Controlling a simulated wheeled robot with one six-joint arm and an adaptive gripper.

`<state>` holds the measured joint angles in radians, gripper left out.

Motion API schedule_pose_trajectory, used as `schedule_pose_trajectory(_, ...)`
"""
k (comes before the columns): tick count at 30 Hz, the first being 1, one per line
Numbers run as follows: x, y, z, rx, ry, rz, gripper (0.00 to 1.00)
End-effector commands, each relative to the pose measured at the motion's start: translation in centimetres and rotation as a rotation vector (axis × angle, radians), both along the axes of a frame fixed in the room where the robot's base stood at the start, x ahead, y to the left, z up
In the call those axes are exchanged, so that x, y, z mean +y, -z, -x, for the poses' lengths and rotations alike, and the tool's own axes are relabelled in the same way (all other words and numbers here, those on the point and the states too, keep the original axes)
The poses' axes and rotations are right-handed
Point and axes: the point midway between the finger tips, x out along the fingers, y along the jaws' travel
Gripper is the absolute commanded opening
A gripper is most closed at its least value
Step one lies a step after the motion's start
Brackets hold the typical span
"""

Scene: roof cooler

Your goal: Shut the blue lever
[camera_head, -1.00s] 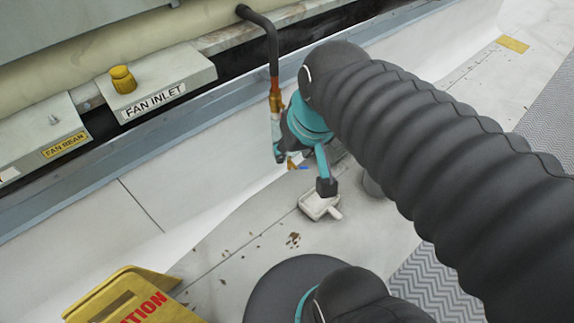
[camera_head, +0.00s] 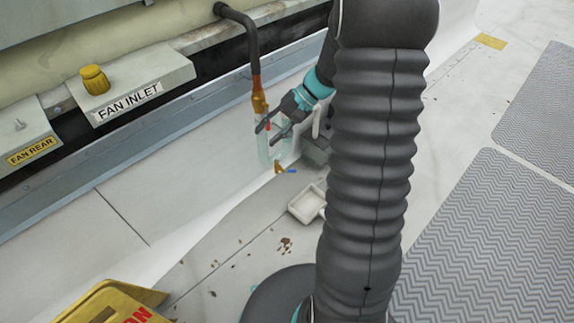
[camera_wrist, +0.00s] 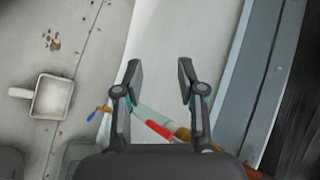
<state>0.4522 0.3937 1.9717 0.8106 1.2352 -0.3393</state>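The blue lever (camera_head: 291,171) is small and sits on a brass valve (camera_head: 278,167) low on the pipe, below a clear section (camera_head: 266,150). In the wrist view the blue lever (camera_wrist: 92,116) sticks out down-left from the brass fitting (camera_wrist: 104,108). A red lever (camera_wrist: 158,130) sits higher on the same pipe, and it shows between my fingers in the head view (camera_head: 268,126). My gripper (camera_wrist: 160,76) is open and empty, with its fingers apart. In the head view my gripper (camera_head: 268,133) is beside the pipe, above the blue lever and not touching it.
A white square pan (camera_head: 307,204) lies on the floor near the pipe. A ledge marked FAN INLET (camera_head: 138,85) and the unit wall run along the left. A yellow caution sign (camera_head: 110,302) stands at lower left. Grey mats (camera_head: 490,240) lie right.

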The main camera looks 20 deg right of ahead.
Motion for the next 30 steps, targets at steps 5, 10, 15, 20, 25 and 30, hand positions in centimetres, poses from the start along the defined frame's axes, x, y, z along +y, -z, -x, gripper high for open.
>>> schedule_pose_trajectory(5,-3.4,5.9,-3.1,0.027,0.113,-0.163,0.39)
schedule_pose_trajectory(10,-6.9,11.5,-5.4,0.027,0.230,-0.313,0.39)
schedule_pose_trajectory(15,-10.7,17.7,-6.7,0.009,0.361,-0.453,0.39)
schedule_pose_trajectory(20,-14.3,24.0,-7.1,-0.023,0.493,-0.573,0.39)
schedule_pose_trajectory(25,-17.8,31.0,-6.4,-0.072,0.642,-0.687,0.39)
schedule_pose_trajectory(30,-20.3,36.5,-5.1,-0.123,0.769,-0.764,0.39)
